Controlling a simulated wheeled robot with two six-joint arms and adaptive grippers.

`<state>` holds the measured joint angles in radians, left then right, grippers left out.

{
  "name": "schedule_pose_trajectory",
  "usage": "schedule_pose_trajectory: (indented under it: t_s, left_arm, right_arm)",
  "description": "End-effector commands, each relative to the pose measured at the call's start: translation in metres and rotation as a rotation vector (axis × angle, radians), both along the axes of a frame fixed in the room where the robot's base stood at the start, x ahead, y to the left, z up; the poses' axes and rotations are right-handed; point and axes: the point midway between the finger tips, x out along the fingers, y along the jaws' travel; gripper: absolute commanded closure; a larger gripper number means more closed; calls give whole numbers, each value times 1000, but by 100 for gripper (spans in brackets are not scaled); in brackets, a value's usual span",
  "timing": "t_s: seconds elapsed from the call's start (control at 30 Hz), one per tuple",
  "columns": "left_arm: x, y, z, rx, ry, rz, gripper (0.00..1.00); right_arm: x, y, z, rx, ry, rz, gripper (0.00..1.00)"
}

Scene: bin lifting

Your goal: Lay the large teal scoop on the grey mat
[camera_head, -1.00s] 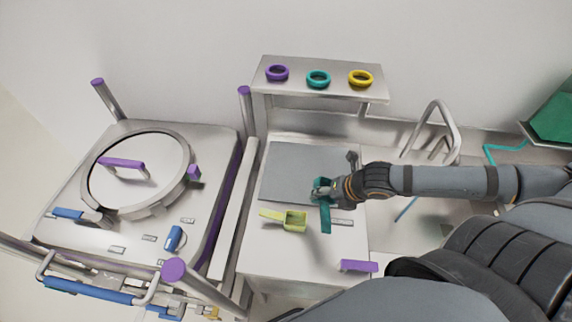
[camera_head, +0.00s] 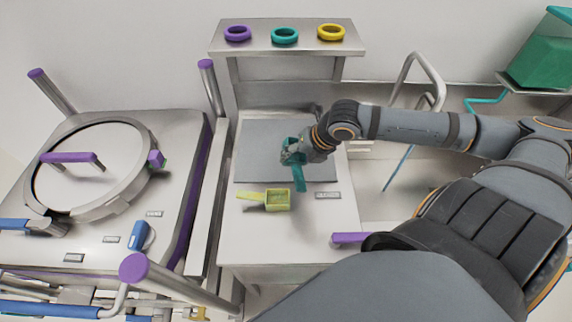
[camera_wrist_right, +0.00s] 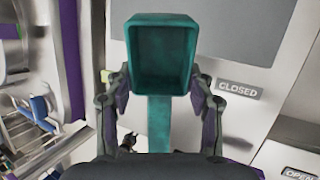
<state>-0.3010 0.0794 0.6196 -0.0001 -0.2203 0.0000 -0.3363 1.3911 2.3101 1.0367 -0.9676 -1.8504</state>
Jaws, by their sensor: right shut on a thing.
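The large teal scoop (camera_wrist_right: 162,55) is in my right gripper (camera_head: 293,155). In the right wrist view its open square cup faces the camera and the fingers close on both sides near the cup and handle. In the head view the teal scoop (camera_head: 299,180) hangs over the front right part of the grey mat (camera_head: 262,140), its handle toward the front. It looks held above the mat, though the exact gap cannot be told. My left gripper is not in view.
A yellow-green scoop (camera_head: 277,200) lies just in front of the mat. A shelf (camera_head: 290,48) with purple, teal and yellow rings stands behind. A purple handle (camera_head: 350,238) is at the counter's front right. A round-lidded steel vessel (camera_head: 90,165) is at left.

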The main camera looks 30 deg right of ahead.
Motion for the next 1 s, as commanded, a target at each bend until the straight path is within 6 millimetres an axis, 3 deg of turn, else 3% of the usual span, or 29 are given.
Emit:
schedule_pose_trajectory:
  t_s: [0.03,0.07,0.13,0.37,0.8,1.0]
  left_arm:
    - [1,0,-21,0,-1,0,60]
    - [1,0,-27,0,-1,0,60]
    - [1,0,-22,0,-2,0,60]
    - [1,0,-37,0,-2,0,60]
    - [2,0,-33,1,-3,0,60]
    - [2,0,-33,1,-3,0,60]
  right_arm:
    - [6,1,-11,7,-7,1,78]
    - [8,1,-13,9,-6,3,78]
    - [13,-2,-7,8,-7,-2,78]
    - [28,-3,-14,12,-4,3,78]
    - [65,-11,-56,9,2,3,78]
    - [72,-13,-65,3,0,5,78]
